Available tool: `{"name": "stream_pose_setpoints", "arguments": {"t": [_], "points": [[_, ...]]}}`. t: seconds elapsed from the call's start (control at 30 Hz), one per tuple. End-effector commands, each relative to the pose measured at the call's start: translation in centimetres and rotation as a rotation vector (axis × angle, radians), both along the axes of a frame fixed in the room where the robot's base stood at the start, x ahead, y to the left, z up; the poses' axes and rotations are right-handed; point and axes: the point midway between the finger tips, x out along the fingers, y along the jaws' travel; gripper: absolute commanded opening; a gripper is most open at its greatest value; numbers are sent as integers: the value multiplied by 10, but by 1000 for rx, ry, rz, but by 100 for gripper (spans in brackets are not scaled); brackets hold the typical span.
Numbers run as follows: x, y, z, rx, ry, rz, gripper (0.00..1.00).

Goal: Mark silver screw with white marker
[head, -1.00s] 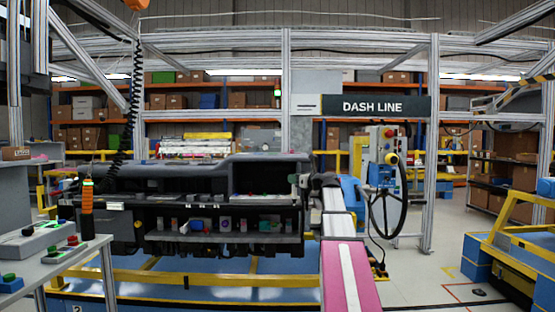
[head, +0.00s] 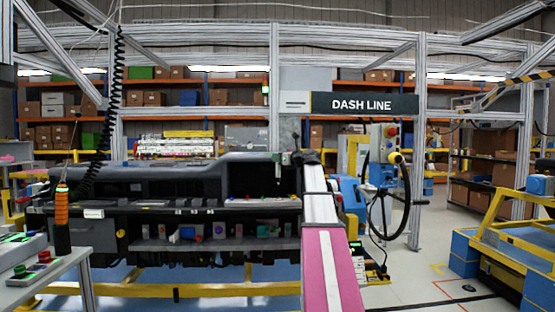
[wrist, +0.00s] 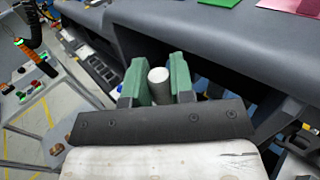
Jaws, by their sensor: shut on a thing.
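My gripper (wrist: 158,88) has green fingers, one on each side of a white cylinder, the white marker (wrist: 158,76), seen from its round end. The fingers are shut on it. In the wrist view the grey dashboard (wrist: 225,38) lies just beyond the fingers. I cannot make out a silver screw in either view.
A workbench (head: 75,262) with button boxes stands at the left, and an orange-handled tool (head: 61,210) hangs there on a coiled cable. A steering wheel on a blue stand (head: 380,195) is right of my arm. Yellow and blue frames (head: 480,262) stand at the far right.

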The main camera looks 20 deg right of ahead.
Motion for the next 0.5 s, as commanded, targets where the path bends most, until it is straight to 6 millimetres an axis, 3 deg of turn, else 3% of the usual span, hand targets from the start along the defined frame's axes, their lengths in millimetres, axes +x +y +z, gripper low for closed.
{"name": "stream_pose_setpoints", "arguments": {"t": [0.5], "points": [[-1,0,-17,1,0,0,0]]}}
